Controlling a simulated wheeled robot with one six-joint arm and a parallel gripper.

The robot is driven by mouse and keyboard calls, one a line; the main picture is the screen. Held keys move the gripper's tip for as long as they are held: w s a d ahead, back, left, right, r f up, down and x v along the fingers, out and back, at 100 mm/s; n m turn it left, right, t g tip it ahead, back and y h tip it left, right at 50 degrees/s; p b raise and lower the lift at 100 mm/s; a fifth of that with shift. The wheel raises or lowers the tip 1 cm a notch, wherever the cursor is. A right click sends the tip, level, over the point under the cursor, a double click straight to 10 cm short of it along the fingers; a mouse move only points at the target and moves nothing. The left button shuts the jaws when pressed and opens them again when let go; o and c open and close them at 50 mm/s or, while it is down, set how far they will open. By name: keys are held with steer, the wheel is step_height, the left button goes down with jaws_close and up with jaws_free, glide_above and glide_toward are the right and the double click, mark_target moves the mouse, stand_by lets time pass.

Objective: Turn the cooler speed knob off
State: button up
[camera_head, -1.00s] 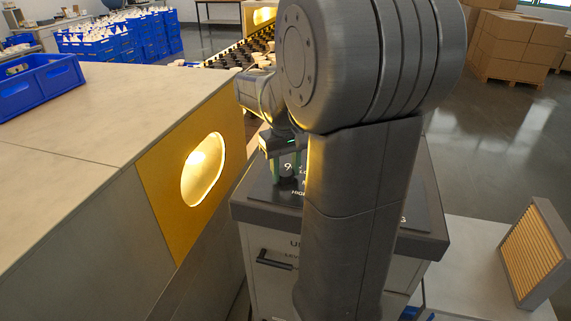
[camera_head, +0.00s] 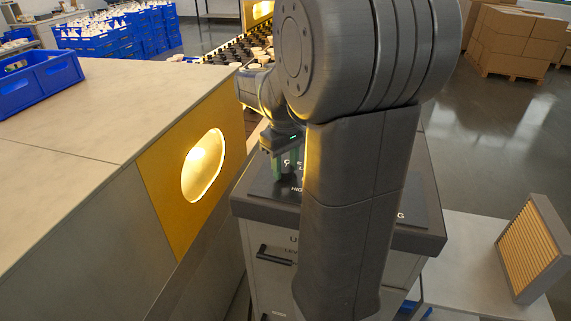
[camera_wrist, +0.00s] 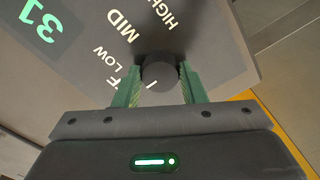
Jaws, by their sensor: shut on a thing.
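The cooler speed knob (camera_wrist: 158,76) is a round dark knob on a dark panel. In the wrist view it sits between the two green fingers of my gripper (camera_wrist: 159,88), which is shut on it. Labels HIGH, MID and LOW run beside the knob, and part of the OFF label is covered by a finger. A white mark on the knob's near side is partly visible. In the head view my gripper (camera_head: 288,165) is down at the panel (camera_head: 262,186) on top of the grey cabinet (camera_head: 280,250); the knob is hidden there.
A counter (camera_head: 75,130) with a glowing round opening (camera_head: 203,165) in a yellow face stands close left of the cabinet. A blue crate (camera_head: 40,88) sits on it. A slatted filter (camera_head: 533,250) stands on a white surface at right. A green 31 readout (camera_wrist: 42,18) shows on the panel.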

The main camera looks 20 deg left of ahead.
mark_target(285, 169)
steer(key=o, duration=1)
step_height(285, 169, up, 14)
steer(key=shift+f, duration=0.1)
step_height(285, 169, down, 14)
steer(key=shift+r, duration=0.1)
stand_by(0.5)
